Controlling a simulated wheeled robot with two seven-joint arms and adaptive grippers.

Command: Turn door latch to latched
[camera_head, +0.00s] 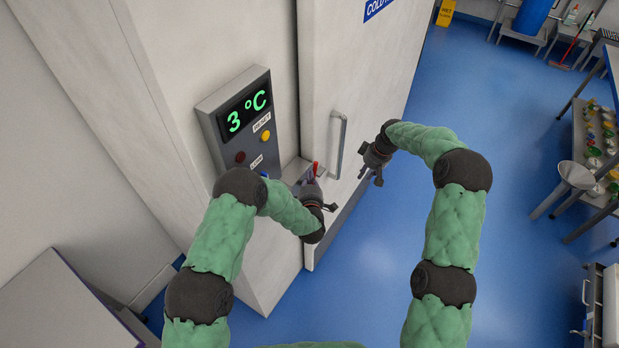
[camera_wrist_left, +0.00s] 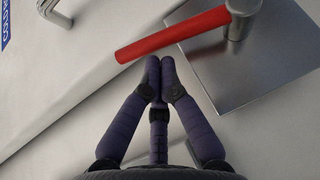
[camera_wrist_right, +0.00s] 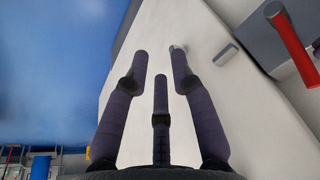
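The door latch has a red lever (camera_head: 316,168) on a square metal plate (camera_wrist_left: 262,70), beside the white door (camera_head: 375,70). In the left wrist view the red lever (camera_wrist_left: 172,35) slants from a metal pivot (camera_wrist_left: 243,12) at upper right down to its free end at left. My left gripper (camera_head: 312,182) has its fingertips (camera_wrist_left: 161,62) together, close to the lever with nothing visible between them. Whether they touch it is unclear. My right gripper (camera_head: 368,178) is open and empty by the door, with its fingers (camera_wrist_right: 158,55) spread; the red lever (camera_wrist_right: 291,45) shows at upper right there.
A grey vertical door handle (camera_head: 340,145) stands out between my two grippers. Blue floor (camera_head: 500,120) is open to the right, with shelves (camera_head: 595,150) beyond.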

